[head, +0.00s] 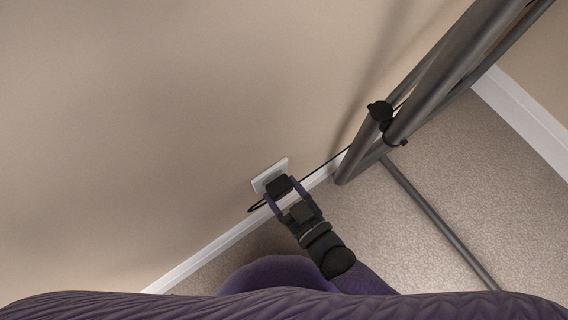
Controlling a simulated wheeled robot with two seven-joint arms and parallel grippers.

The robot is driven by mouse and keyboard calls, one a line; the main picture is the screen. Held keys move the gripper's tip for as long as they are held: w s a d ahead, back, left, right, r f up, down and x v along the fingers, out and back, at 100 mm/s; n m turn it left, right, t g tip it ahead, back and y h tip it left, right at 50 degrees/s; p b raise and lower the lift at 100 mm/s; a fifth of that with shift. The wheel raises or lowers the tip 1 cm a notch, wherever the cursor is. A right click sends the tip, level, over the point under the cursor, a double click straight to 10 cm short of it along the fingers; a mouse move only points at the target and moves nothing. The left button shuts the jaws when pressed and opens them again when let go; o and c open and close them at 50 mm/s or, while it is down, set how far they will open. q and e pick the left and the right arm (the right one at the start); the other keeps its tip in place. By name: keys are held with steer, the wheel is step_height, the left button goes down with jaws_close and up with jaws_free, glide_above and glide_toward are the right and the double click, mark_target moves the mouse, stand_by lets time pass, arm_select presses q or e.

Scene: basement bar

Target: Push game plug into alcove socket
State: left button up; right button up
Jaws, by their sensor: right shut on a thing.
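The alcove socket is a white wall plate (262,179) low on the beige wall, just above the skirting board. The game plug (279,186) is a small black block in front of the plate. My right gripper (280,190) is shut on the plug, its purple fingers on either side of it. The plug and fingers cover much of the plate, so I cannot tell whether the pins are in the socket. A black cord (321,168) loops beside the plug and runs up right to the metal frame. My left gripper is out of view.
A grey metal tube frame (440,85) stands at the right, close to the wall, with a floor bar (440,222) across the carpet. Black fittings (380,112) sit on its tubes. White skirting (210,250) edges the wall. Carpet right of my gripper is clear up to the bar.

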steer(key=shift+w+a, duration=0.25)
steer(key=shift+w, duration=0.1)
steer(key=o, duration=1.1)
